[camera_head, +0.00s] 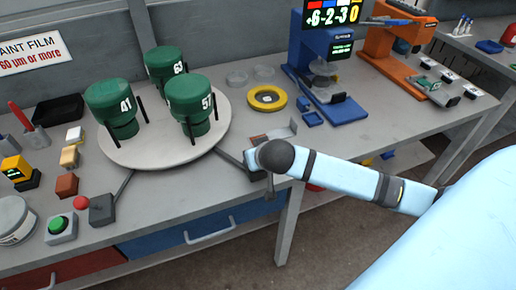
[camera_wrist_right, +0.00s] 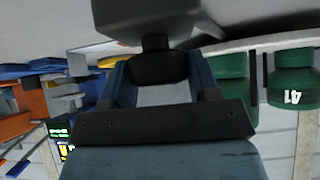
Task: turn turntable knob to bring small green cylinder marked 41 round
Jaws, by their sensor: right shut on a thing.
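A white round turntable (camera_head: 150,150) carries three dark green cylinders. The cylinder marked 41 (camera_head: 114,105) stands at its left side, and its number shows upside down in the wrist view (camera_wrist_right: 292,92). The cylinder marked 57 (camera_head: 193,104) stands at the front right and another (camera_head: 164,66), its number hard to read, at the back. My right gripper (camera_wrist_right: 160,72) is shut on the dark knob (camera_wrist_right: 158,66), with a finger on each side. In the head view my dark wrist end hides the knob, to the right of the turntable. My left gripper is not in view.
A dark box (camera_head: 102,208) with a bar to the turntable stands at the front left, near a green button (camera_head: 62,226). A yellow ring (camera_head: 267,98) and a blue stand (camera_head: 330,70) are behind my wrist. The bench's front edge runs close below it.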

